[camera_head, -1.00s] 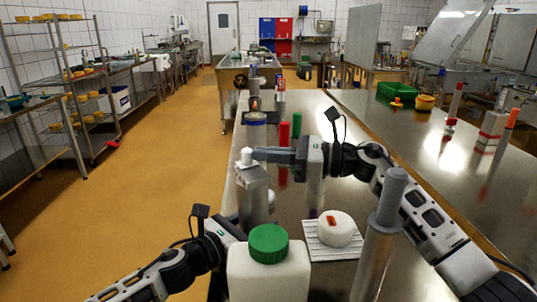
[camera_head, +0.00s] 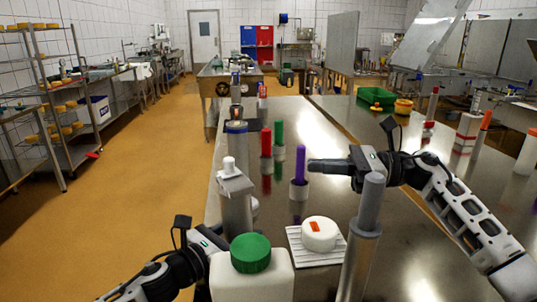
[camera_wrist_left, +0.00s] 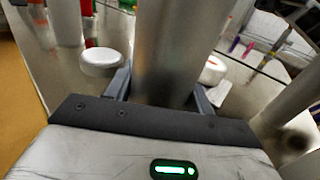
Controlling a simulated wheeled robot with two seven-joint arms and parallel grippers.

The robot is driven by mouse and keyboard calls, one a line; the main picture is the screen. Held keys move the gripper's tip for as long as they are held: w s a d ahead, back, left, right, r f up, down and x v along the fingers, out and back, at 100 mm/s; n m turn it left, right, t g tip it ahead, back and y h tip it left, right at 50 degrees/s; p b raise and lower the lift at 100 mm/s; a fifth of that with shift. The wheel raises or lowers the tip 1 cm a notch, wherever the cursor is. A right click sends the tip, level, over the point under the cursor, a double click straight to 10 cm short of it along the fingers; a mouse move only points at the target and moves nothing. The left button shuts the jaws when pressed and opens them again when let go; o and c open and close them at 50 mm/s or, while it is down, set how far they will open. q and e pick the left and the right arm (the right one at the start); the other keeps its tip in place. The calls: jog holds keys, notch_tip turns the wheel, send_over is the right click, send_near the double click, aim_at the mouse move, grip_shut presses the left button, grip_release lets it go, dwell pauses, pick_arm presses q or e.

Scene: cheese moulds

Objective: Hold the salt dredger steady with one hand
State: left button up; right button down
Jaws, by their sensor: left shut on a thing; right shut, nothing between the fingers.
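The salt dredger appears to be the steel cylinder (camera_head: 237,208) with a flat plate and a white knob on top, upright at the table's left edge. My left gripper (camera_head: 232,228) is shut around its body, its fingers partly hidden in the head view. In the left wrist view the cylinder (camera_wrist_left: 175,50) stands between the two fingers (camera_wrist_left: 165,85). My right gripper (camera_head: 318,165) is shut and empty, to the right of the dredger and apart from it, near a purple-topped holder (camera_head: 300,178).
A white jug with a green cap (camera_head: 251,262) stands close in front. A white cheese (camera_head: 320,234) sits on a ribbed mat (camera_head: 298,250). A tall grey-handled cylinder (camera_head: 362,250) stands right of the jug. Red (camera_head: 266,143) and green (camera_head: 279,135) markers stand behind.

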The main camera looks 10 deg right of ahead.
dwell(0.4)
pick_arm(q)
jog(key=o, duration=1.3)
